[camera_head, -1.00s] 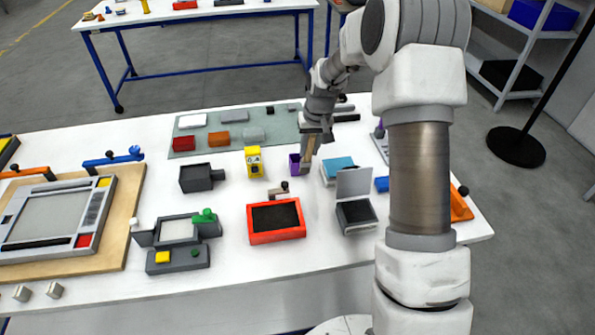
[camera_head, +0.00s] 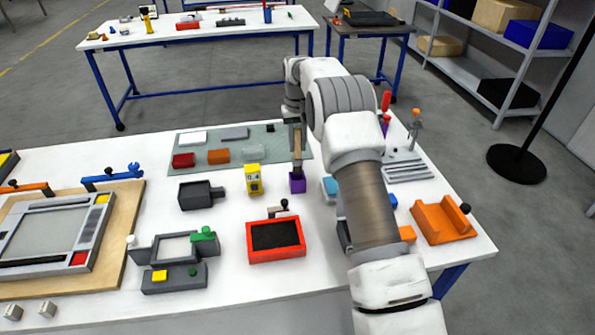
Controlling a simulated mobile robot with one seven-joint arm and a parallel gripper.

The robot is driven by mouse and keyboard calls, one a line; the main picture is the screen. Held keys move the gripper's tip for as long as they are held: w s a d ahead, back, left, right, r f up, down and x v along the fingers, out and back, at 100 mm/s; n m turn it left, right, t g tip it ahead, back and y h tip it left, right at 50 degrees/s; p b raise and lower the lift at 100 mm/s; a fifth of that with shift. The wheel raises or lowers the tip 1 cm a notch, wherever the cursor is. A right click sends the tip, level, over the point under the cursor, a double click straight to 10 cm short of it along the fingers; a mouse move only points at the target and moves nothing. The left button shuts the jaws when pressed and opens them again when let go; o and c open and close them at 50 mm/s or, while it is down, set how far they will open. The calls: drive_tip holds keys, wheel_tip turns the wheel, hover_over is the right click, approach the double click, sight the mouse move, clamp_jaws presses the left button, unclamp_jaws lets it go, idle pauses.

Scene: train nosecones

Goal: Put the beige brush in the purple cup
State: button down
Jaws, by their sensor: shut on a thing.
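The purple cup (camera_head: 297,184) stands upright on the white table, right of the yellow box. The beige brush (camera_head: 297,142) hangs upright directly over the cup. Its lower end meets the cup's opening in the picture; I cannot tell how far inside it is. My gripper (camera_head: 295,124) is shut on the brush's upper part, above the cup. The fingers are small and partly hidden by my arm.
The yellow box (camera_head: 253,179) stands close left of the cup. A red tray (camera_head: 275,240) with a dark inside is in front. A grey-green mat (camera_head: 240,145) with several blocks lies behind. My arm covers things to the right, including part of a blue item (camera_head: 329,188).

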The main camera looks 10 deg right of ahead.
sight(298, 158)
drive_tip(key=shift+f+p, duration=0.35)
drive_tip(key=shift+f, duration=3.1)
drive_tip(key=c, duration=0.7)
unclamp_jaws()
drive_tip(key=shift+o, duration=0.2)
